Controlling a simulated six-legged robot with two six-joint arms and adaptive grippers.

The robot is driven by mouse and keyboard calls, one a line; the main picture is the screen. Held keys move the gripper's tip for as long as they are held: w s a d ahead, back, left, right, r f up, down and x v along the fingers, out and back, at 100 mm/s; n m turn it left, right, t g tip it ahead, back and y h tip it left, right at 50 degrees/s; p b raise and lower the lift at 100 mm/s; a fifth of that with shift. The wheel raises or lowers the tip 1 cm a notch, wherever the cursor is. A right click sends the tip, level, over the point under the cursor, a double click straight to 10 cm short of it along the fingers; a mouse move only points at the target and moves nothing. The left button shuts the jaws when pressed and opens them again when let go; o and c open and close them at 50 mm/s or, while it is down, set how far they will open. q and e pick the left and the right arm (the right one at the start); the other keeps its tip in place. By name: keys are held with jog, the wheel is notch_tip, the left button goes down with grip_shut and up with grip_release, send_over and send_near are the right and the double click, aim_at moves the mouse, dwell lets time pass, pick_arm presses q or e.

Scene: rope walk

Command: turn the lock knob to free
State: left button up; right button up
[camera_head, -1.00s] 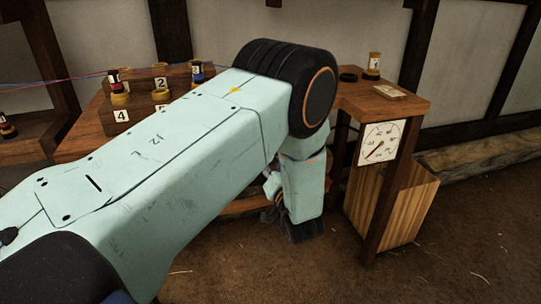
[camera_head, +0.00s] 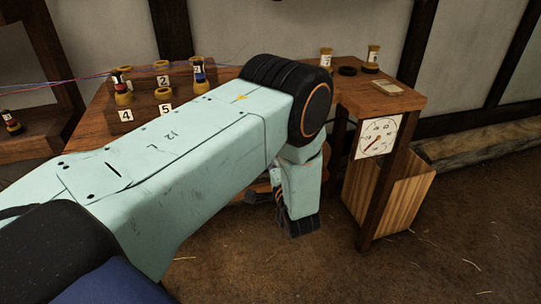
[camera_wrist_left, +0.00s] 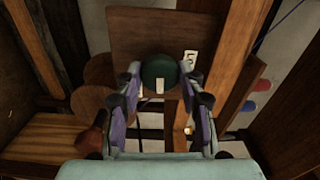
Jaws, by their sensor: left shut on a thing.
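The lock knob (camera_wrist_left: 158,70) is a dark green round knob with a white mark at its lower edge, in front of a brown wooden board in the left wrist view. My left gripper (camera_wrist_left: 161,84) has one finger on each side of it and is shut on it. In the head view my left arm hides the knob, and only part of the gripper (camera_head: 277,190) shows beside the wrist, low by the bench. A small white plate (camera_wrist_left: 190,60) with dark lettering, too small to read, is right of the knob. My right gripper is in neither view.
Red (camera_wrist_left: 263,85) and blue (camera_wrist_left: 249,106) round parts sit at right. The front floor is open.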

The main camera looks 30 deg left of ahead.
pick_arm(q)
jog(key=m, duration=0.4)
jog(key=shift+s+f+m+p, duration=0.1)
jog(key=shift+m+p, duration=0.3)
jog(key=shift+m, duration=0.3)
jog(key=o, duration=1.2)
jog(key=shift+c, duration=0.2)
jog(key=v, duration=0.7)
jog(key=shift+d, duration=0.15)
jog(key=shift+s, duration=0.15)
